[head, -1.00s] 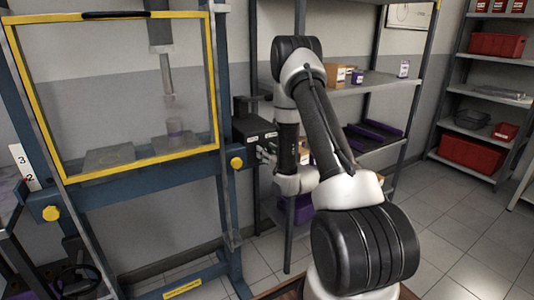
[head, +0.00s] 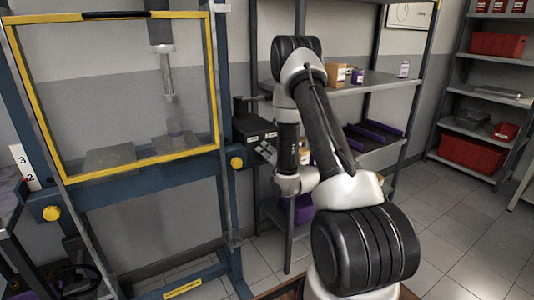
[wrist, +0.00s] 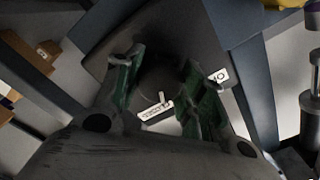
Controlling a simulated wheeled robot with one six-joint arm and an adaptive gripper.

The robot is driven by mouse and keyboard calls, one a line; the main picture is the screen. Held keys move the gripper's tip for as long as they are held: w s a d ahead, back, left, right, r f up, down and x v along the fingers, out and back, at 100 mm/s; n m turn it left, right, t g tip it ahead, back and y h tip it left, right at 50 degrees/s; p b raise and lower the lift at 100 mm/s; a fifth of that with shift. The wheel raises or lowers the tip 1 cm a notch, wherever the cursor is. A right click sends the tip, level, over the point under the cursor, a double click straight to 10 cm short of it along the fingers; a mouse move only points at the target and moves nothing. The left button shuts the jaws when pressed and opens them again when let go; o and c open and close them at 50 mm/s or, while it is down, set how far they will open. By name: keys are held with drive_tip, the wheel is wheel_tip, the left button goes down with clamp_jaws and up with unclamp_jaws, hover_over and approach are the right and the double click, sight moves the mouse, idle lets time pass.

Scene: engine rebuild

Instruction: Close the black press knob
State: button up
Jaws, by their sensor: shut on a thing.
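The black press knob (wrist: 160,78) is a dark round shape between the fingers in the wrist view, in front of a dark box. My gripper (wrist: 157,85) has its two green-padded fingers on either side of the knob and is shut on it. White label marks show beside and below the knob. In the head view, my gripper (head: 264,152) is at the front of the black control box (head: 252,128), on the right side of the press. The knob itself is too small and covered to make out there.
The blue press frame (head: 227,205) with its yellow-edged guard (head: 216,85) stands left of the box. A grey shelf rack (head: 372,85) with small boxes and purple trays is just behind my arm. Shelves with red bins (head: 472,152) stand far right. Tiled floor lies open at right.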

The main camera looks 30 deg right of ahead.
drive_tip(key=shift+m, duration=1.1)
drive_tip(key=o, duration=1)
drive_tip(key=shift+s, duration=0.1)
drive_tip(key=s, duration=0.7)
drive_tip(key=shift+s+d, duration=0.15)
